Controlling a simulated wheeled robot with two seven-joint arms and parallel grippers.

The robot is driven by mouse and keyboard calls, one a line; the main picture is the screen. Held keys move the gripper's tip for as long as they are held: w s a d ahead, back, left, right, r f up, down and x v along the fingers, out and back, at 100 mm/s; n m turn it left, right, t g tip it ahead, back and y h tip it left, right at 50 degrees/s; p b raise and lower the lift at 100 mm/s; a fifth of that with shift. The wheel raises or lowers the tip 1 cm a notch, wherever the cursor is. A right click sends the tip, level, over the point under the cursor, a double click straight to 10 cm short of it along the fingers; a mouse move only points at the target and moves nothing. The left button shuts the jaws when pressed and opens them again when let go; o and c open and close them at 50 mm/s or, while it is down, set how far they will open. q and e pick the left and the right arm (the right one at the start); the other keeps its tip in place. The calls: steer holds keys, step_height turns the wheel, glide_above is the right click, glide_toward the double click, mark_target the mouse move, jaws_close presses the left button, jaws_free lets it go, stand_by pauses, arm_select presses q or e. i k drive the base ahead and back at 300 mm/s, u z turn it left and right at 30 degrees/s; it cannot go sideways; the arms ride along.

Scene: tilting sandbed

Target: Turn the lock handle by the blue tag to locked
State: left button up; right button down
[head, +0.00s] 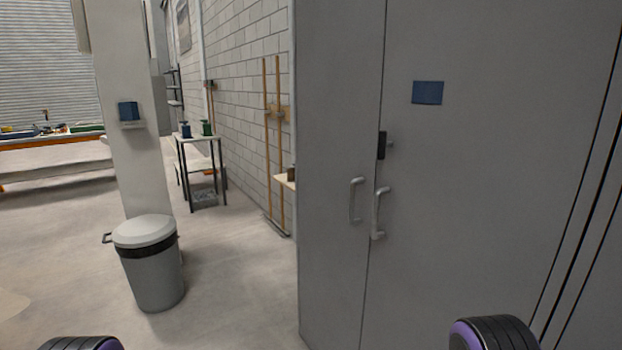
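A blue tag (427,92) is on the upper part of the right door of a tall grey cabinet. Below and left of it, at the door seam, is a small dark lock plate (382,145) with a short grey handle (390,145) that seems to point right. Two pale pull handles show lower down, one on the left door (355,200) and one on the right door (379,212). Parts of my two arms, black with purple, show at the bottom edge, well below the lock. Neither gripper's fingers are in view.
A grey bin with a white lid (144,232) stands on the floor left of the cabinet (335,120). Behind it are a white pillar (125,175), a small table (200,140) and a brick wall (238,120). The floor between bin and cabinet is clear.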

mark_target(382, 143)
steer(key=u, duration=0.75)
steer(key=i, duration=0.6)
steer(key=z, duration=0.8)
